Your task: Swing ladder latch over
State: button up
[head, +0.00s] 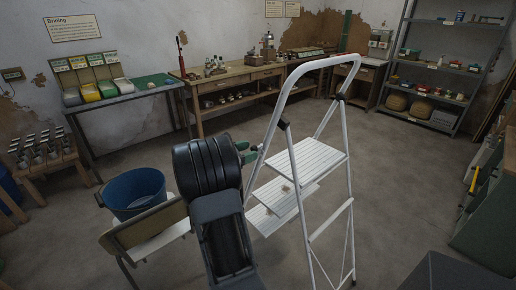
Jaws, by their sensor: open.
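A white stepladder (308,160) with flat ribbed steps stands opened on the floor right of centre. Dark fittings show on its frame, one on the near upright (284,125) and one on the far upright (340,97). I cannot tell which part is the latch. My gripper (250,153) is open, with green fingertips just left of the ladder's near upright, around the height of the top step. My black wrist hides much of the gripper. I see nothing held, and I cannot tell whether a finger touches the ladder.
A blue tub (135,196) stands left of my arm, near a tan-edged board (145,232). A wooden workbench (235,78) and a grey shelf rack (440,60) line the back. A green cabinet (488,215) stands at right. The floor behind the ladder is clear.

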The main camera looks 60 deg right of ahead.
aim_at(256, 148)
jog(key=shift+x, duration=2.2)
grip_shut()
